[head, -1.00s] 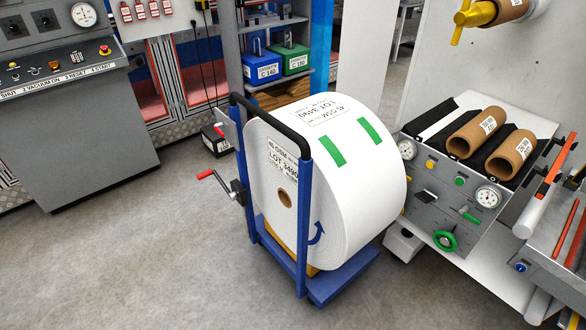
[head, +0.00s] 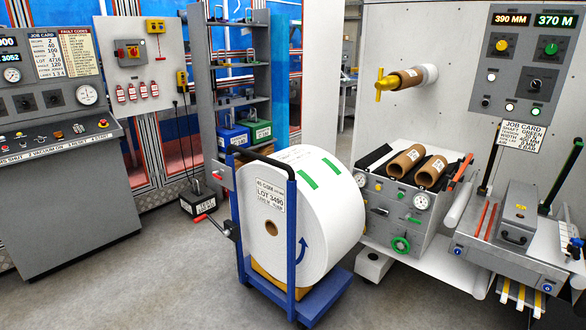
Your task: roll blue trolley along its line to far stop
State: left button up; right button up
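The blue trolley (head: 291,245) stands on the grey floor at the middle bottom of the head view. It has two blue posts joined by a black handle bar (head: 265,161) and a low blue base. It carries a large white paper roll (head: 325,205) with green patches and a label reading LOT 3490. No line or far stop on the floor can be made out. Neither of my grippers is in view.
A grey console (head: 60,190) stands at left. A shelf rack (head: 203,100) and a dark labelled block (head: 200,201) are behind the trolley. A white machine with a gauge panel (head: 385,212) stands close at its right. Bare floor (head: 130,280) lies at front left.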

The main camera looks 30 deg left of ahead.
aim_at(313, 306)
jog(key=u, duration=0.55)
jog(key=i, duration=0.45)
jog(key=u, duration=0.6)
jog(key=i, duration=0.7)
jog(key=z, duration=0.05)
